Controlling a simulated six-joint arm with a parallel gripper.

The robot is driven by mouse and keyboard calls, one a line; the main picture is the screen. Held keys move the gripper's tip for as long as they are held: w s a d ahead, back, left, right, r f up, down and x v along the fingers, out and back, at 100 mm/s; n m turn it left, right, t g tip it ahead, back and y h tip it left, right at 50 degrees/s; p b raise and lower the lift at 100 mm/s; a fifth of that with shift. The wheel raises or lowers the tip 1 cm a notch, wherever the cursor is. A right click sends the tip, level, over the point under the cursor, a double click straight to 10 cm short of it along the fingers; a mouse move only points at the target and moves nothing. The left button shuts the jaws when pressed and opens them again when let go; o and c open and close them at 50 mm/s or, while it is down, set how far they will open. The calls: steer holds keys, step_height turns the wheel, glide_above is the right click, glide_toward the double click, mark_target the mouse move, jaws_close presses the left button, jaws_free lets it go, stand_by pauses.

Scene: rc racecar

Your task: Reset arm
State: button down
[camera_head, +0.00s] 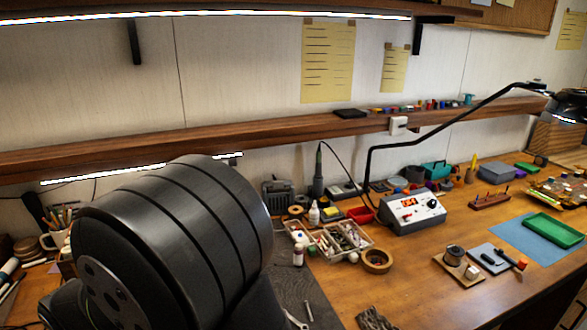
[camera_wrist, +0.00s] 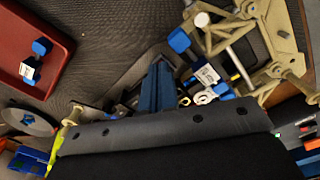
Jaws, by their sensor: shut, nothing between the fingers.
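In the wrist view, my gripper (camera_wrist: 157,88) points out over a dark grey textured mat (camera_wrist: 120,32), its blue fingers together with nothing between them. To its right is a beige car-like frame (camera_wrist: 272,45) with arms and a pale rod. Small blue-and-black parts (camera_wrist: 205,72) and a white ring (camera_wrist: 205,97) lie between the frame and the fingers. At left, a red tray (camera_wrist: 20,65) holds a blue-and-black part with a white label (camera_wrist: 33,68). In the head view my dark arm link fills the lower left and hides the bench behind it; the gripper is not visible there.
In the head view, a soldering station (camera_head: 412,213), parts trays (camera_head: 340,240) and a tape roll (camera_head: 377,260) stand on the wooden bench. A green tray (camera_head: 553,229) lies on a blue mat at right. A shelf (camera_head: 300,130) and lamp arm (camera_head: 440,137) are above.

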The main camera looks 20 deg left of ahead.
step_height(320, 180, up, 6)
steer(key=shift+r, duration=0.25)
step_height(320, 180, down, 7)
steer(key=shift+r, duration=0.2)
step_height(320, 180, up, 14)
steer(key=s+a+n+t+h, duration=0.1)
steer(key=s+a+n, duration=0.1)
steer(key=n, duration=0.4)
steer(key=shift+s+a+r+t+h, duration=0.15)
steer(key=shift+s+a+t+h, duration=0.15)
steer(key=shift+s+a, duration=0.15)
steer(key=shift+d, duration=0.1)
